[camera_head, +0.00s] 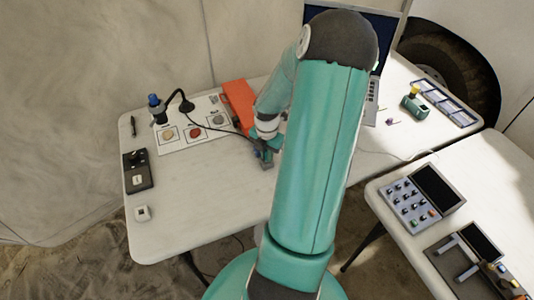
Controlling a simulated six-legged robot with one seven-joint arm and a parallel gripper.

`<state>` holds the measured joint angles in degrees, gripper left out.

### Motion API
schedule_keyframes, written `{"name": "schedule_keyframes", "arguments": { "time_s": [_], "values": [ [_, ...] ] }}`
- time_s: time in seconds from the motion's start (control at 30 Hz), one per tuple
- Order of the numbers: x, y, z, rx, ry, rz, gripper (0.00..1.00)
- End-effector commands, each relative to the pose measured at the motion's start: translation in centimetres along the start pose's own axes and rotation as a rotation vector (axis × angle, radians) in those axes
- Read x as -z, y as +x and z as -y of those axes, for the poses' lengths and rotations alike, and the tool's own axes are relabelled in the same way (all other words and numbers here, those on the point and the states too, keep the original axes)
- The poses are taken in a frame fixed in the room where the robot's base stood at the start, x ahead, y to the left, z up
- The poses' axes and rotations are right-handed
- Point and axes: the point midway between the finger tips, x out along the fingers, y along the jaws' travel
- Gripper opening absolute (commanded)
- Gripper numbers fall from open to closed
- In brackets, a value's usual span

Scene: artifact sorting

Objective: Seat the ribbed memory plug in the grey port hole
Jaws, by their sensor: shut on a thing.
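My gripper (264,158) is low over the white table (205,205), left of my big teal arm link. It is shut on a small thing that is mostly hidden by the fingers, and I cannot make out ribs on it. A dark panel (138,180) lies at the table's left edge, with a pale square piece and a small lighter spot on it. I cannot tell at this size which part is the grey port hole. My gripper is well to the right of both.
A white board (190,145) with samples in squares and a dark lamp (186,104) stands at the back. An orange-red thing (238,101) lies beside it. A black pen-like thing (133,126) is at the left edge. The front middle of the table is bare. A keypad console (410,203) sits on the right table.

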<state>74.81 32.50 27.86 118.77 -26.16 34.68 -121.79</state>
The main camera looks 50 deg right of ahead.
Motion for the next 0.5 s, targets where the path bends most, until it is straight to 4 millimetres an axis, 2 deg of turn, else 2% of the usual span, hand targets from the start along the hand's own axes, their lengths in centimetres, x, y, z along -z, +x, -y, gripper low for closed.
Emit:
{"name": "schedule_keyframes", "arguments": {
  "time_s": [0.37, 0.4, 0.5],
  "values": [
    [-0.02, 0.47, 0.01, -0.001, -0.001, 0.001, 0.0],
    [-0.04, 0.52, 0.01, -0.001, -0.001, 0.002, 0.15],
    [-0.04, 0.47, 0.01, -0.001, 0.0, 0.002, 0.35]
  ]
}}
